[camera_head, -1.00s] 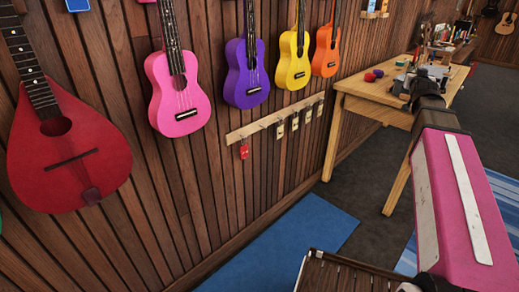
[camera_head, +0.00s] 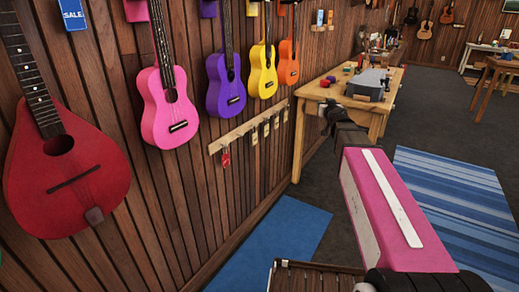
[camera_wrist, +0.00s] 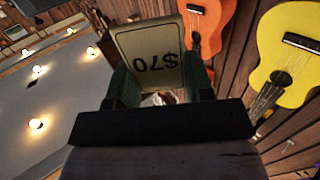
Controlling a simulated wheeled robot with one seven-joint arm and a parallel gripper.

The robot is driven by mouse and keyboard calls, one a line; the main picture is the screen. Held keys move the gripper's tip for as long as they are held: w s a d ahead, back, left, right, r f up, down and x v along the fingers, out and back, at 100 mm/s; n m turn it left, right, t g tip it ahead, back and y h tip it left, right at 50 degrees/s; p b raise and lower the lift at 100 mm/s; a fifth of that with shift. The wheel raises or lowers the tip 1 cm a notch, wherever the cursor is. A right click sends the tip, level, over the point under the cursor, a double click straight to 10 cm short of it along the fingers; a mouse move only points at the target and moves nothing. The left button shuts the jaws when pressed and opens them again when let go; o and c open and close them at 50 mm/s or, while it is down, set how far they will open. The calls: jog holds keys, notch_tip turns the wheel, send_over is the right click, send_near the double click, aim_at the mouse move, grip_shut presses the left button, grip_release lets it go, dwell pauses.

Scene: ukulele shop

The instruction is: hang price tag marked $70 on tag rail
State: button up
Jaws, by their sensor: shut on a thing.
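In the wrist view the price tag (camera_wrist: 150,45) is a cream card with dark "$70" print, seen upside down. My gripper (camera_wrist: 160,85) is shut on it, with a green finger on each side of its lower part. In the head view the tag rail (camera_head: 238,134) is a pale wooden strip with small hooks, fixed to the slatted wall below the ukuleles. A red tag (camera_head: 225,158) hangs at its left end, and several pale tags hang farther along. The far end of my arm is right of the rail, over the workbench area; the held tag cannot be made out there.
A red teardrop instrument (camera_head: 65,180) and pink (camera_head: 168,105), purple (camera_head: 226,88), yellow (camera_head: 262,72) and orange (camera_head: 288,62) ukuleles hang on the wall. A wooden workbench (camera_head: 318,93) with items stands right of the rail. A blue mat (camera_head: 285,235) and striped rug (camera_head: 450,200) lie on the floor.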

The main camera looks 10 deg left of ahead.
jog(key=s+a+f+n+g+y, duration=0.35)
jog(key=a+f, duration=0.25)
jog(key=a, duration=0.3)
jog(key=s+a+f+n+g+y, duration=0.35)
jog(key=a+f, duration=0.35)
jog(key=a, duration=0.3)
jog(key=s+a+f+n+g+y, duration=0.35)
jog(key=a+f, duration=0.25)
jog(key=a, duration=0.3)
jog(key=shift+n+g, duration=0.35)
jog(key=shift+w+r+x, duration=0.1)
jog(key=shift+w+x, duration=0.1)
jog(key=shift+x, duration=2.15)
jog(key=shift+w+r+x, duration=0.1)
jog(key=shift+w+x, duration=0.1)
jog(key=shift+x, duration=2.15)
jog(key=shift+d, duration=0.1)
jog(key=o, duration=1)
jog(key=shift+c, duration=0.2)
jog(key=shift+d, duration=0.1)
